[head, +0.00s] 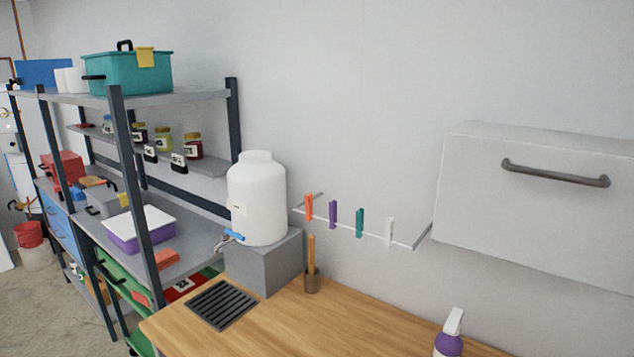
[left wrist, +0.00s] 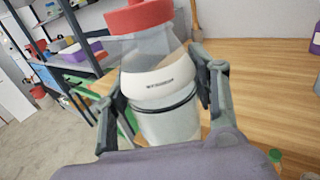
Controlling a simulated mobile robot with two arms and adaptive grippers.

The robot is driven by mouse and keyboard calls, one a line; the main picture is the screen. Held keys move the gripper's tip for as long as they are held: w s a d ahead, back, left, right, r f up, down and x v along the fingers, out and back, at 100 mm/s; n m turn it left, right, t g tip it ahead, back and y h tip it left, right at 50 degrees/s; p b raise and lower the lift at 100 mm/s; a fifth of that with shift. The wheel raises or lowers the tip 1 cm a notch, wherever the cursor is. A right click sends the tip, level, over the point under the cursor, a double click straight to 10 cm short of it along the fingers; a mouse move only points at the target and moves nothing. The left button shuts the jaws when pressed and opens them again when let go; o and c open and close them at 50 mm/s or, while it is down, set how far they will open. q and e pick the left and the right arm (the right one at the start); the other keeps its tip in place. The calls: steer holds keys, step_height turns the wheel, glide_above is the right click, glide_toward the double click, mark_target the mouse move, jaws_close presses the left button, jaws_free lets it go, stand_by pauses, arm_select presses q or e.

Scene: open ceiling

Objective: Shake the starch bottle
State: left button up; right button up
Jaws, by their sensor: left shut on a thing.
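The bottle (left wrist: 155,58) has a red cap, a clear upper part, a white band with small dark print and a pale grey lower part. I cannot read the print, but it is the only bottle in my grip, so I take it as the starch bottle. My left gripper (left wrist: 160,88) is shut on it, with one finger on each side of its body. The bottle stands nearly upright in the left wrist view, and its cap is cut by the top edge. Neither gripper shows in the head view. My right gripper is in no view.
A wooden counter (head: 330,325) holds a drain grate (head: 222,305), a white water tank (head: 257,195) on a grey block, a brush cup (head: 312,283) and a purple spray bottle (head: 448,343). Shelves (head: 190,92) stand left. A peg rail and a wall cabinet (head: 540,205) hang above.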

arm_select(q)
steer(key=shift+s+a+r+n+y, duration=0.1)
steer(key=shift+s+a+n+y, duration=0.05)
steer(key=shift+s+a, duration=0.3)
steer(key=shift+s+a+r+n+y, duration=0.1)
steer(key=shift+s+a+n+y, duration=0.1)
steer(key=shift+a, duration=0.3)
steer(key=shift+d, duration=0.65)
steer(key=shift+a, duration=0.1)
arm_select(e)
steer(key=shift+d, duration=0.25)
arm_select(q)
steer(key=shift+a, duration=0.15)
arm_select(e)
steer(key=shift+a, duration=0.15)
